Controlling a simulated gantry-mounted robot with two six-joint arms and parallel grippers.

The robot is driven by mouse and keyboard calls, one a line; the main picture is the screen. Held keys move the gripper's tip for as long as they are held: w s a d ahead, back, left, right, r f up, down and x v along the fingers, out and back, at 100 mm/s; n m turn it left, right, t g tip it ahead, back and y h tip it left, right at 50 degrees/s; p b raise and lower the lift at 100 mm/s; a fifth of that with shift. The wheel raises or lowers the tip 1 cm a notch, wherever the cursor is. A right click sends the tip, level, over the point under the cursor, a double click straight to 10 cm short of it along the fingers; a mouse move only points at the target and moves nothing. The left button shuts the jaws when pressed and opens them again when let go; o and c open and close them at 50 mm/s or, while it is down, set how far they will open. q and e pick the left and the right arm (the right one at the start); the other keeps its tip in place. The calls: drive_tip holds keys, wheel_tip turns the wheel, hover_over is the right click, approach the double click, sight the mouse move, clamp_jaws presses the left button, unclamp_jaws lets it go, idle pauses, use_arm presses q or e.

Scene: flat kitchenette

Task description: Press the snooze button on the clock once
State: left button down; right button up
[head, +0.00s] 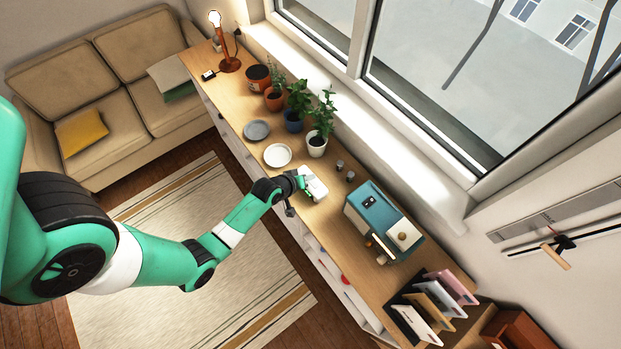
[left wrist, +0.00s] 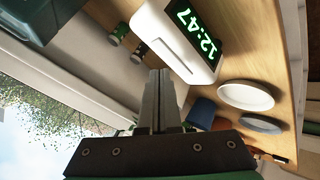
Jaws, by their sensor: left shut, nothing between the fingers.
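The clock (head: 315,186) is a white box on the long wooden counter in the head view. In the left wrist view the clock (left wrist: 172,48) fills the upper middle, and its display shows green digits reading 12:47. My left gripper (head: 301,183) is at the clock's side in the head view, partly in front of it. In the left wrist view the left gripper (left wrist: 160,73) is shut and empty, with its fingertips close to the clock's white body. I cannot tell whether they touch it. My right gripper is not in view.
A white plate (head: 277,155) and a grey plate (head: 257,130) lie left of the clock. Two small jars (head: 345,171) stand behind it by the window. A teal appliance (head: 357,211) stands to the right. Potted plants (head: 318,143) line the back of the counter.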

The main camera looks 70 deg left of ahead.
use_arm(q)
wheel_tip(320, 180, up, 5)
drive_tip(key=p, duration=0.5)
idle(0.3)
idle(0.6)
